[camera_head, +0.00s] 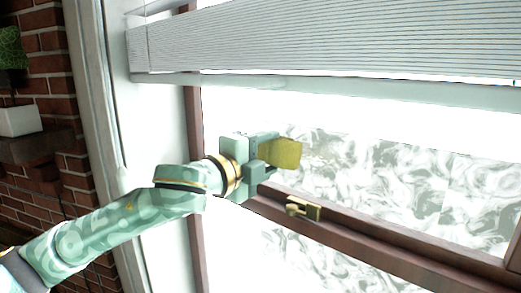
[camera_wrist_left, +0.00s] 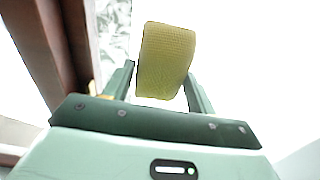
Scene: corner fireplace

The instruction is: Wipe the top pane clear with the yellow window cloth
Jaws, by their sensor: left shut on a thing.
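The yellow window cloth (camera_head: 287,153) is a small pad held in my left gripper (camera_head: 268,158). In the left wrist view the cloth (camera_wrist_left: 166,60) sits between the two fingers of the gripper (camera_wrist_left: 160,88). The cloth is in front of the lower left part of the top pane (camera_head: 400,185); I cannot tell whether it touches the glass. Swirling grey-white smears cover the pane's middle and right. Its left and upper parts look plain bright white. My right gripper is not in view.
A pleated blind (camera_head: 340,40) hangs across the window's top. A brown rail with a brass latch (camera_head: 303,208) runs just below the cloth. The lower pane (camera_head: 290,262) also shows swirls. A brick wall with a shelf (camera_head: 35,146) stands at the left.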

